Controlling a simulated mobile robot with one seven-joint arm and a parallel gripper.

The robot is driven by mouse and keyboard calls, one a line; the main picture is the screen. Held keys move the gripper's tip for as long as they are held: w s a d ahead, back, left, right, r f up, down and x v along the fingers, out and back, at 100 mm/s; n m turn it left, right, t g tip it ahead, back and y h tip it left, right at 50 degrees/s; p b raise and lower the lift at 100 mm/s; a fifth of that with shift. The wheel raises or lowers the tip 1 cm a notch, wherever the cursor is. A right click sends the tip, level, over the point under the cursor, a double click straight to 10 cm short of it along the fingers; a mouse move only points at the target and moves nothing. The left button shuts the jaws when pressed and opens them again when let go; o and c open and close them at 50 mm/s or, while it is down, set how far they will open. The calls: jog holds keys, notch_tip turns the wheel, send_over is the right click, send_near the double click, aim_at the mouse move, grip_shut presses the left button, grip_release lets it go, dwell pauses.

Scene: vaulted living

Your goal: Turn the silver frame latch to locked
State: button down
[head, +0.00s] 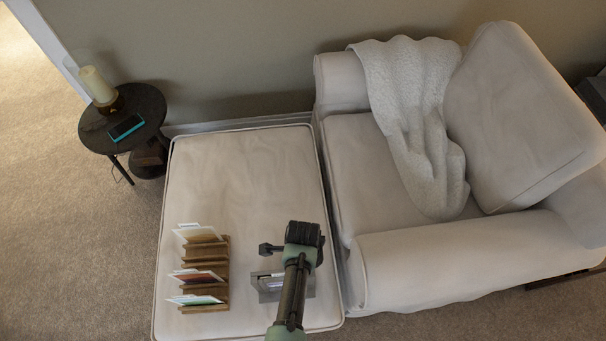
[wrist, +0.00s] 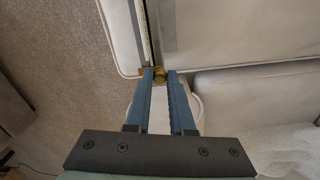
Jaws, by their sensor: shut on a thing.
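A silver frame (head: 268,288) lies on the pale ottoman (head: 245,165) near its right front corner, partly covered by my arm in the head view. In the wrist view my gripper (wrist: 160,76) has its two blue fingers close together around a small brass-coloured piece (wrist: 160,74), which I take to be the frame's latch. The fingers are shut on it at their tips. The fingertips are hidden behind my arm in the head view. Which way the latch is turned cannot be told.
A wooden rack (head: 222,275) with several cards stands on the ottoman left of the frame. A pale armchair (head: 430,255) with a knitted throw (head: 410,110) adjoins the ottoman on the right. A dark round side table (head: 145,105) holds a candle (head: 97,85) and a phone (head: 126,127).

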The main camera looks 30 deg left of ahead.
jog(key=c, duration=0.8)
grip_release()
jog(key=shift+o, duration=0.2)
jog(key=shift+r, duration=0.1)
notch_tip(320, 180, up, 13)
jog(key=p, duration=0.2)
